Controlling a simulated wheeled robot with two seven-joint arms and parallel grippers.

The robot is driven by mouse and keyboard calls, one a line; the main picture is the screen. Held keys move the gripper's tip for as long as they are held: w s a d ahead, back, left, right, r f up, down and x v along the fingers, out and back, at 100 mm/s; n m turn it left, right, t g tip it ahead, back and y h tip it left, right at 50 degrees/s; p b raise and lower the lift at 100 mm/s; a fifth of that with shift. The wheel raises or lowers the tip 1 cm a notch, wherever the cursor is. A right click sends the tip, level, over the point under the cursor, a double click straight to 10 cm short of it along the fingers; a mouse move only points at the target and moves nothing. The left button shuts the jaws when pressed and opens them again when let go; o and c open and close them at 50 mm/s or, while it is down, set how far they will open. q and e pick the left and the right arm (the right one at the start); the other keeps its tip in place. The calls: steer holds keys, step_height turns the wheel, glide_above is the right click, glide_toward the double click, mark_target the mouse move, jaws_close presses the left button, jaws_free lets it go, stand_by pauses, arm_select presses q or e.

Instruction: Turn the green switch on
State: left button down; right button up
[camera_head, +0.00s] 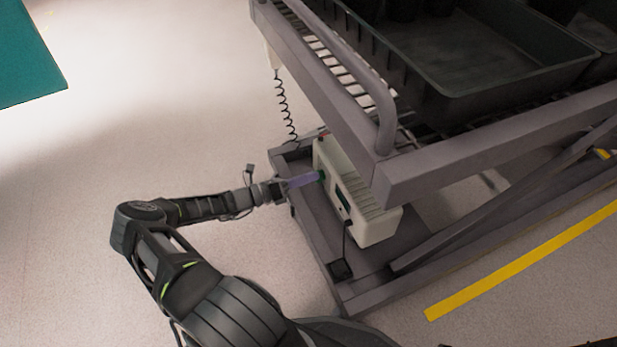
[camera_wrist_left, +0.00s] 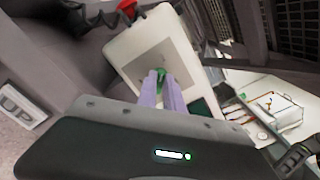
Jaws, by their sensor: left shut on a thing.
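The green switch (camera_wrist_left: 160,73) sits on the side panel of a cream-coloured box (camera_head: 370,222). In the left wrist view the box's pale face (camera_wrist_left: 150,48) fills the upper middle. My left gripper (camera_head: 318,177) reaches the box from the left in the head view. Its purple fingers (camera_wrist_left: 171,92) are closed together at the green switch and shut on it. The fingers hide part of the switch, and I cannot tell its setting. My right gripper is not in view.
The box stands on the low frame of a grey metal cart (camera_head: 330,262). A coiled black cable (camera_head: 284,105) hangs from the cart. A red button (camera_wrist_left: 127,8) is on the box. Black trays (camera_head: 480,50) lie above. Open floor is at left.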

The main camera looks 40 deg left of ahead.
arm_select(q)
steer(key=shift+m, duration=0.5)
steer(key=shift+s+d+m+p, duration=0.1)
steer(key=shift+m+p, duration=0.55)
steer(key=shift+m, duration=2.2)
steer(key=shift+s+d+m+p, duration=0.15)
steer(key=shift+m+p, duration=0.55)
steer(key=shift+m, duration=2.2)
steer(key=shift+w+d+m+p, duration=0.1)
steer(key=shift+m+p, duration=0.55)
steer(key=shift+m, duration=2.2)
steer(key=c, duration=1.5)
jaws_free()
steer(key=shift+s, duration=0.1)
